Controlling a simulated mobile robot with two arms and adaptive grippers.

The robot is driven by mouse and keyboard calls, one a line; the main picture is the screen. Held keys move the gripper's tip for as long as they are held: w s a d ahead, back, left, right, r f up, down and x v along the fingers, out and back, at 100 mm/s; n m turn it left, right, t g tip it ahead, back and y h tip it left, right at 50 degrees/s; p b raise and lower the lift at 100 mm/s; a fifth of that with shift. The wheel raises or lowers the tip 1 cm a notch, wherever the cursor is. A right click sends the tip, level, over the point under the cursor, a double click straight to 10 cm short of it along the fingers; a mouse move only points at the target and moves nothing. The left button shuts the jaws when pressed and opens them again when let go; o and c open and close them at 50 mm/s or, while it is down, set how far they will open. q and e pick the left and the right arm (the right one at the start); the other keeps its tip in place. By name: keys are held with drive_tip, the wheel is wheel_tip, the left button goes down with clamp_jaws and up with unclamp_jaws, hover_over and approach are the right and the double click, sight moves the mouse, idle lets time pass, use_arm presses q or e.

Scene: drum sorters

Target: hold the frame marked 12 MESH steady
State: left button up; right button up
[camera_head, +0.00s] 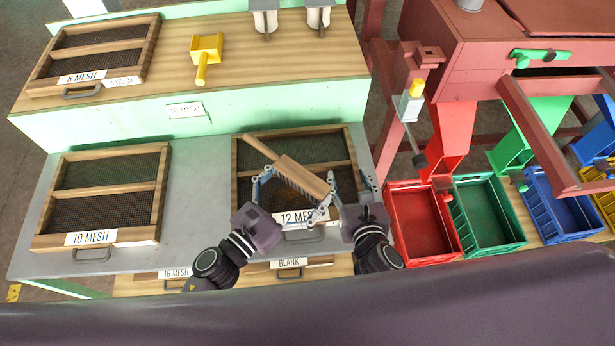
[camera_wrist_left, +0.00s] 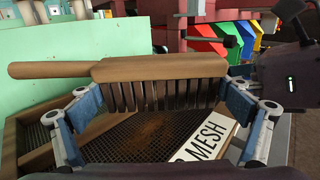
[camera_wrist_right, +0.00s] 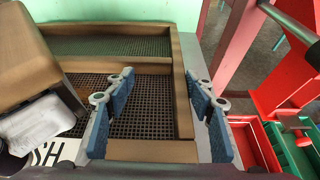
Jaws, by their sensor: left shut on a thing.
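The 12 MESH frame (camera_head: 243,185) is a wooden frame with dark mesh, lying flat on the grey bench top. A patch of brown dust (camera_wrist_left: 155,132) shows on its mesh in the left wrist view. My left gripper (camera_head: 290,198) is shut on a wooden brush (camera_head: 302,176), bristles down, over the frame. The brush also shows in the left wrist view (camera_wrist_left: 160,68); whether its bristles touch the mesh is unclear. My right gripper (camera_head: 352,188) is open by the frame's right side. In the right wrist view its fingers (camera_wrist_right: 165,112) stand apart around the right rail (camera_wrist_right: 183,85).
The 10 MESH frame (camera_head: 60,210) lies left on the bench. The 8 MESH frame (camera_head: 150,50) and a yellow mallet (camera_head: 206,50) are on the upper shelf. Red (camera_head: 393,215) and green (camera_head: 462,215) crates stand right. Grey bench (camera_head: 200,190) between the lower frames is clear.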

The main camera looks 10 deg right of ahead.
use_arm(q)
drive_tip(key=shift+y, duration=0.4)
drive_tip(key=shift+a+f, duration=0.35)
drive_tip(key=shift+a, duration=1.3)
drive_tip(key=shift+a+f, duration=0.3)
drive_tip(key=shift+a, duration=1.4)
drive_tip(key=shift+a+f, duration=0.35)
drive_tip(key=shift+a, duration=1.3)
drive_tip(key=shift+w+r, duration=0.15)
drive_tip(key=shift+w, duration=0.1)
drive_tip(key=shift+d+r, duration=0.15)
drive_tip(key=shift+d, duration=2.45)
drive_tip(key=shift+d+r, duration=0.1)
drive_tip(key=shift+d, duration=2.5)
drive_tip(key=shift+d+r, duration=0.1)
drive_tip(key=shift+d, duration=0.7)
drive_tip(key=shift+d+r+h, duration=0.15)
drive_tip(key=shift+d+h, duration=0.15)
drive_tip(key=shift+d, duration=0.1)
drive_tip(key=shift+c, duration=0.7)
drive_tip(key=shift+w+a+r, duration=0.1)
drive_tip(key=shift+w+a, duration=0.05)
drive_tip(key=shift+a, duration=1.25)
drive_tip(key=shift+w+a+r, duration=0.1)
drive_tip(key=shift+a, duration=1.25)
drive_tip(key=shift+a+r, duration=0.15)
drive_tip(key=shift+a, duration=1.65)
drive_tip(key=shift+a+r, duration=0.1)
drive_tip(key=shift+a, duration=1.65)
drive_tip(key=shift+r, duration=0.15)
